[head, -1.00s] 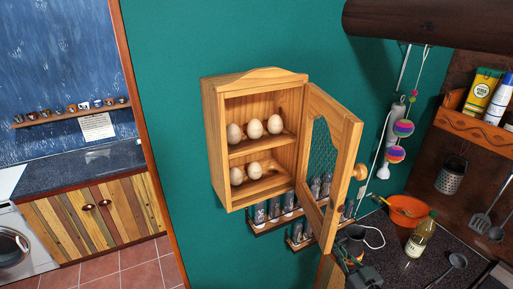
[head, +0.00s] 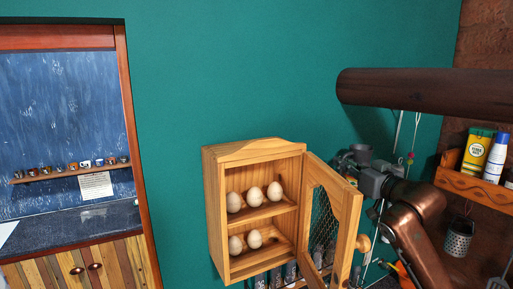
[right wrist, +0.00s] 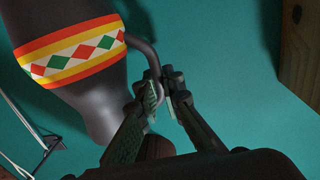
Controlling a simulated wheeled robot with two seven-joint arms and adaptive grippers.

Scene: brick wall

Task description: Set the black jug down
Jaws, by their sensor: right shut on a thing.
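The black jug (right wrist: 80,62) fills the upper left of the right wrist view. It is dark, with a band of yellow, orange and white with red and green diamonds. My right gripper (right wrist: 162,98) is shut on its thin curved handle. In the head view the right gripper (head: 366,176) is raised beside the cabinet door's top right corner. A small dark part of the jug (head: 358,151) shows there; the rest is hidden by the gripper and door. The jug is held in the air, near the green wall. My left gripper is not in view.
A wooden wall cabinet (head: 213,215) with eggs on two shelves has its mesh door (head: 343,208) open beside my right gripper. A dark beam (head: 420,92) runs above the arm. A shelf (head: 472,187) with a yellow-green box and a bottle is at the right.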

